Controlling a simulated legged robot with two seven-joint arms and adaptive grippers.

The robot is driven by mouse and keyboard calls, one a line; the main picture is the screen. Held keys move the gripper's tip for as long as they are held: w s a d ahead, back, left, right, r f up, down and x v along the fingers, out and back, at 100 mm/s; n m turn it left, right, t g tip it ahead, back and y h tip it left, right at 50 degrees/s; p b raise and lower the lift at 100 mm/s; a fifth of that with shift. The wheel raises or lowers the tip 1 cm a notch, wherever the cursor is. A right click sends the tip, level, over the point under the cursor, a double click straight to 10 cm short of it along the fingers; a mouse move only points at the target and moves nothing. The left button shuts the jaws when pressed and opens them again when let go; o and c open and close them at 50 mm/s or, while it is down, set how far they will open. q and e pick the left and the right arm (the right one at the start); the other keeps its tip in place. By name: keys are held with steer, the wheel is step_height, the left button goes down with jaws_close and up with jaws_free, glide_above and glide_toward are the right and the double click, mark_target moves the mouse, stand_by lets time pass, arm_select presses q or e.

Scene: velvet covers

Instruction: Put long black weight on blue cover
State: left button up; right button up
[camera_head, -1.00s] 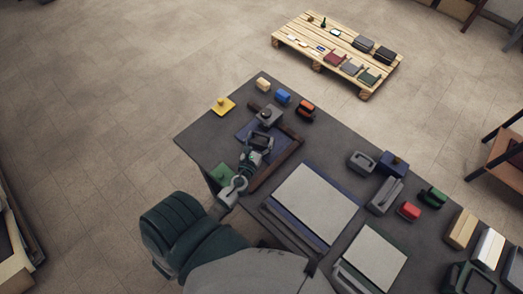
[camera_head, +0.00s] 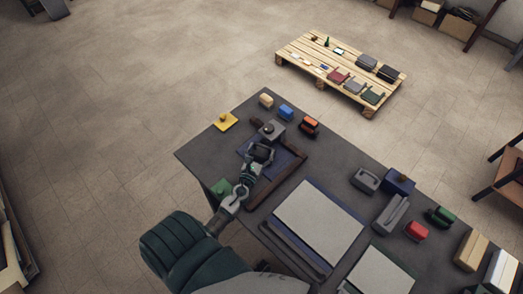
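A blue cover (camera_head: 287,160) lies flat near the far left part of the dark table. A long, very dark brownish bar (camera_head: 277,187) lies along its near right side; I cannot tell whether it is the long black weight. A grey block with a dark knob (camera_head: 271,130) stands at the cover's far edge, with a short dark rounded piece (camera_head: 256,121) beside it. My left gripper (camera_head: 261,152) is over the cover, just in front of the grey block, and hides part of the cover. Its fingers are too small and dark to read. My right gripper is out of view.
A large pale board (camera_head: 319,222) with blue beneath it lies to the right. Grey, blue, green and red blocks stand on the table's right side. A yellow piece (camera_head: 224,121) and small blocks line the far left edge. A wooden pallet (camera_head: 298,64) stands beyond.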

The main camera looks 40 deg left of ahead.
arm_select(q)
steer(key=shift+o, duration=0.6)
steer(key=shift+r, duration=0.1)
steer(key=shift+s+d, duration=0.1)
steer(key=v, duration=0.4)
steer(key=shift+b, duration=0.4)
steer(key=b+v, duration=0.2)
steer(key=v, duration=0.4)
steer(key=shift+s+d, duration=0.1)
steer(key=shift+s, duration=0.3)
steer(key=shift+s+d, duration=0.15)
steer(key=shift+s, duration=0.4)
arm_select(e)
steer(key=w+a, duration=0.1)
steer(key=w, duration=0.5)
